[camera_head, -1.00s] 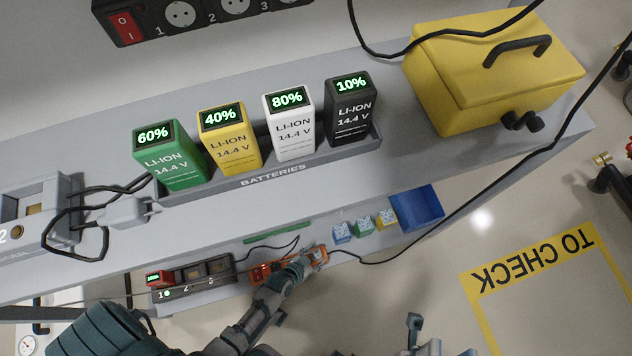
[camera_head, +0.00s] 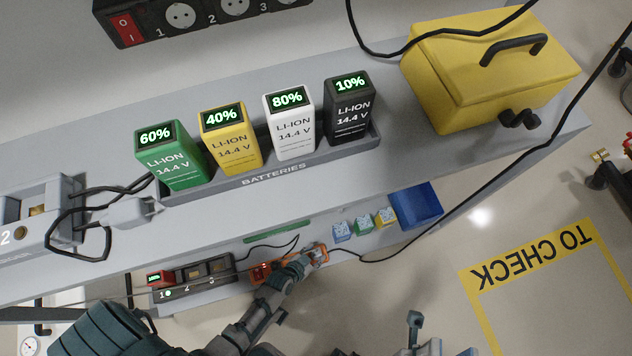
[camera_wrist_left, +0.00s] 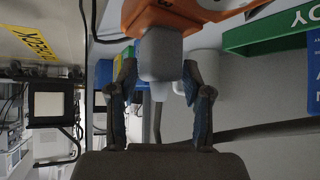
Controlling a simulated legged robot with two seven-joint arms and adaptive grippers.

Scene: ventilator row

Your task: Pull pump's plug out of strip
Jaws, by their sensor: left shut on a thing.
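My left gripper (camera_head: 318,255) is low on the front shelf in the head view, at an orange body (camera_head: 262,273) with dark cords on both sides. In the left wrist view its fingers (camera_wrist_left: 160,85) are shut on a grey block (camera_wrist_left: 160,55), which looks like a plug. The block meets the orange body (camera_wrist_left: 165,14); I cannot tell how deep it sits. A black socket strip (camera_head: 152,38) with a red switch and numbered sockets is at the top left. Part of what may be my right gripper (camera_head: 415,330) shows at the bottom edge, its jaws unclear.
A tray (camera_head: 275,181) holds several batteries. A grey plug-like piece (camera_head: 128,212) with black cords lies left of it. A yellow box (camera_head: 480,85) stands at right. A numbered black holder (camera_head: 190,292), small cubes (camera_head: 364,226) and a blue bin (camera_head: 417,205) are on the lower shelf.

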